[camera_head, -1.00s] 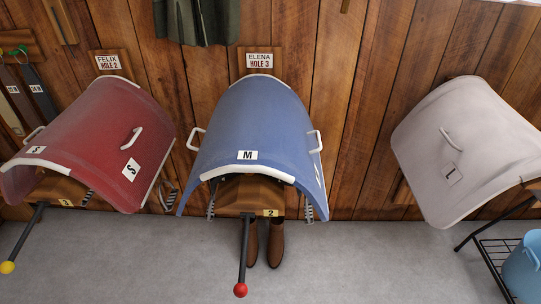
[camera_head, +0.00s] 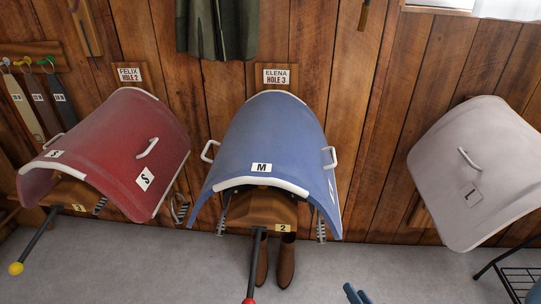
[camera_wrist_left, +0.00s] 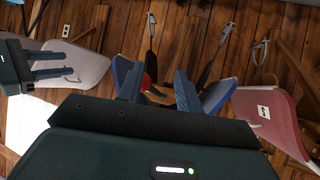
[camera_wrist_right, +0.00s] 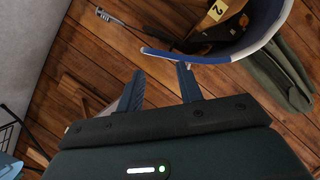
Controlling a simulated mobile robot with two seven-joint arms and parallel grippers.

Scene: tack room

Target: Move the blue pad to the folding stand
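The blue pad (camera_head: 262,140), marked M, with white edging and a white handle on each side, is draped over a wooden rack (camera_head: 262,208) on the wall. My right gripper (camera_head: 356,294) shows only as blue fingertips at the bottom edge of the head view. In the right wrist view its fingers (camera_wrist_right: 160,88) are apart and empty, with the pad's rim (camera_wrist_right: 232,52) beyond them. My left gripper (camera_wrist_left: 158,88) is outside the head view. Its fingers are apart, with the blue pad (camera_wrist_left: 217,96) behind them. I cannot clearly make out the folding stand; dark legs (camera_head: 497,262) show at right.
A red pad (camera_head: 118,150) hangs at left and a grey pad (camera_head: 478,170) at right. A rod with a red ball (camera_head: 249,300) juts below the blue pad. Brown boots (camera_head: 286,262) stand underneath. A wire rack (camera_head: 522,280) is at lower right. Floor between is clear.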

